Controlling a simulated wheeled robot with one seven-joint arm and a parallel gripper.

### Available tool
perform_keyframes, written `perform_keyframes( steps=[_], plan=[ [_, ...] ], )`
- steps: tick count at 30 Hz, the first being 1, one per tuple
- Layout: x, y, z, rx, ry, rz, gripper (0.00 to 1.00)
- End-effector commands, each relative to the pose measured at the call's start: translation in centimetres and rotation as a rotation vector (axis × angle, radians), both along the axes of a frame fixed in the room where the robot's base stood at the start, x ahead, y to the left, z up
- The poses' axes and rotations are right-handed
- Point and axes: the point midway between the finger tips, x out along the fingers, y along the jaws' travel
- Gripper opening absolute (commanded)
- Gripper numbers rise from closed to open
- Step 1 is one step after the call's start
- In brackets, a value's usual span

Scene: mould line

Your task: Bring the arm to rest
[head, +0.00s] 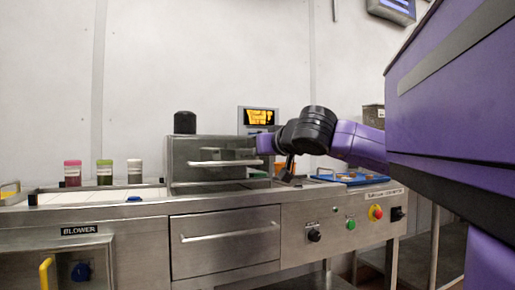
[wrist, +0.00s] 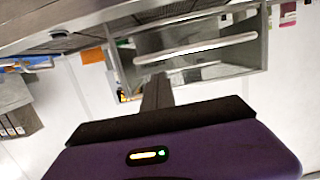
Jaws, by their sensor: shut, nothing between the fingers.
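My purple and black arm (head: 355,145) reaches in from the right in the head view, above the right part of the steel bench. My gripper (head: 287,174) points down just right of the steel hood with the bar handle (head: 212,158). In the wrist view my gripper (wrist: 157,82) shows as one dark closed finger shape with nothing in it. The hood and its bar handles (wrist: 195,48) lie beyond the fingertips there. Whether the fingertips touch anything is hard to tell.
A blue tray (head: 362,179) with small items lies on the bench under my arm. Control knobs and a red emergency button (head: 376,212) sit on the front panel. Several capped jars (head: 104,172) stand at the left. A lit screen (head: 259,116) stands behind.

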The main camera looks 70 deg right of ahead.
Motion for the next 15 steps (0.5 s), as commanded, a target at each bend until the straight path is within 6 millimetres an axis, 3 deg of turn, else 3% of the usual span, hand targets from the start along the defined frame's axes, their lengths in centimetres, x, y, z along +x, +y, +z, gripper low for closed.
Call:
perform_keyframes(
  steps=[6, 15],
  plan=[
    [-2.2, 2.4, -1.8, -0.001, -0.001, 0.0, 0.0],
    [-3.2, 3.6, -2.7, -0.002, -0.001, 0.0, 0.0]
  ],
)
